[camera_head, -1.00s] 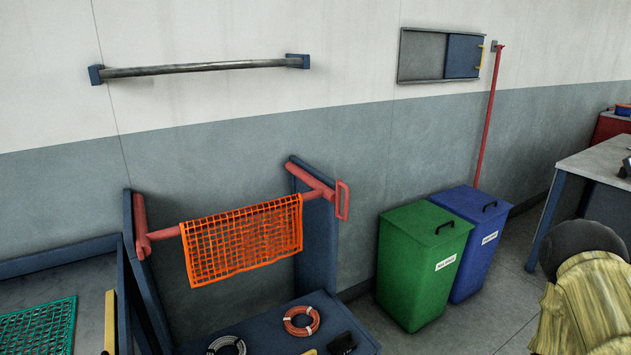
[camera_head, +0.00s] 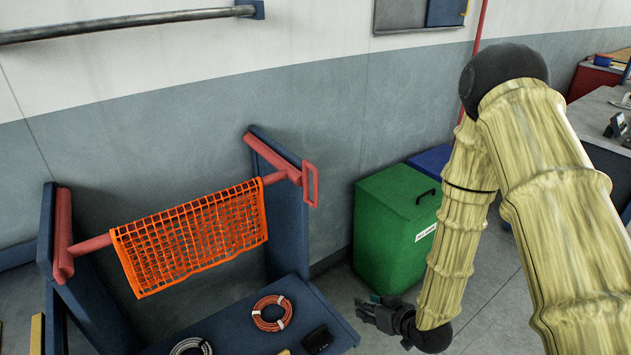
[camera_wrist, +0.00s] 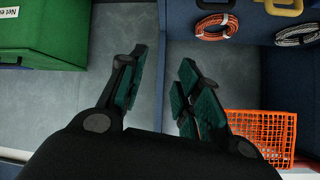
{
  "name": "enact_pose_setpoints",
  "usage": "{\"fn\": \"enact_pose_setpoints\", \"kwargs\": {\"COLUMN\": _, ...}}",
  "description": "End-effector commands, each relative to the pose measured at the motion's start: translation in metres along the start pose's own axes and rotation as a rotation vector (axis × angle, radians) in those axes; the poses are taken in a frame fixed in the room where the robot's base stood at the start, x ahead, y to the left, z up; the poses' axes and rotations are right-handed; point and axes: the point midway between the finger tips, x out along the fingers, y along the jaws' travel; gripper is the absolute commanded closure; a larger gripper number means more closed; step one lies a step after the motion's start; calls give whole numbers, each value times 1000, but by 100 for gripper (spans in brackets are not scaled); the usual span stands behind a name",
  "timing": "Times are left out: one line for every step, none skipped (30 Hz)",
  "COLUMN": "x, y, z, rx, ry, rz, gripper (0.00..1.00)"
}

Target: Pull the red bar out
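The red bar (camera_head: 90,245) spans two blue uprights in the head view, resting in red holders at each side. A red loop handle (camera_head: 311,184) is at its right end. An orange net (camera_head: 190,238) hangs over the bar and hides its middle. My gripper (camera_head: 368,312) is below and to the right of the handle, apart from it, in front of the green bin. In the wrist view my gripper (camera_wrist: 163,76) has its fingers spread with nothing between them. The orange net shows there at the lower right (camera_wrist: 262,130); I cannot make out the bar.
A green bin (camera_head: 395,225) stands right of the rack, with a blue bin (camera_head: 431,160) behind it. The blue rack shelf (camera_head: 235,325) holds an orange rope coil (camera_head: 271,313), a grey coil (camera_head: 190,347) and a dark block (camera_head: 317,339). A grey rail (camera_head: 120,27) is on the wall.

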Motion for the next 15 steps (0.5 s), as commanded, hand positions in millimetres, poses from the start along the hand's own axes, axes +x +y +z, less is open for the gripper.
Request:
{"fn": "enact_pose_setpoints", "kwargs": {"x": 2, "y": -3, "z": -49, "rx": -43, "ry": 96, "rz": -41, "gripper": 66}}
{"fn": "enact_pose_setpoints", "kwargs": {"x": 2, "y": -7, "z": -73, "rx": -66, "ry": 148, "rz": -68, "gripper": 66}}
{"fn": "enact_pose_setpoints", "kwargs": {"x": 0, "y": -12, "z": -105, "rx": -98, "ry": 216, "rz": -103, "gripper": 66}}
{"fn": "enact_pose_setpoints", "kwargs": {"x": -2, "y": -16, "z": -128, "rx": -120, "ry": 264, "rz": -129, "gripper": 66}}
{"fn": "enact_pose_setpoints", "kwargs": {"x": -5, "y": -20, "z": -149, "rx": -142, "ry": 309, "rz": -154, "gripper": 66}}
{"fn": "enact_pose_setpoints", "kwargs": {"x": -11, "y": -26, "z": -175, "rx": -169, "ry": 364, "rz": -186, "gripper": 66}}
{"fn": "enact_pose_setpoints", "kwargs": {"x": -15, "y": -30, "z": -192, "rx": -189, "ry": 402, "rz": -209, "gripper": 66}}
{"fn": "enact_pose_setpoints", "kwargs": {"x": -20, "y": -34, "z": -209, "rx": -207, "ry": 438, "rz": -231, "gripper": 66}}
{"fn": "enact_pose_setpoints", "kwargs": {"x": -26, "y": -39, "z": -228, "rx": -229, "ry": 479, "rz": -257, "gripper": 66}}
{"fn": "enact_pose_setpoints", "kwargs": {"x": -30, "y": -43, "z": -239, "rx": -243, "ry": 505, "rz": -274, "gripper": 66}}
{"fn": "enact_pose_setpoints", "kwargs": {"x": -34, "y": -46, "z": -250, "rx": -257, "ry": 528, "rz": -290, "gripper": 66}}
{"fn": "enact_pose_setpoints", "kwargs": {"x": -38, "y": -49, "z": -262, "rx": -272, "ry": 555, "rz": -308, "gripper": 66}}
{"fn": "enact_pose_setpoints", "kwargs": {"x": -41, "y": -52, "z": -268, "rx": -281, "ry": 570, "rz": -319, "gripper": 66}}
{"fn": "enact_pose_setpoints", "kwargs": {"x": -44, "y": -53, "z": -274, "rx": -287, "ry": 583, "rz": -328, "gripper": 66}}
{"fn": "enact_pose_setpoints", "kwargs": {"x": -47, "y": -55, "z": -279, "rx": -295, "ry": 596, "rz": -338, "gripper": 66}}
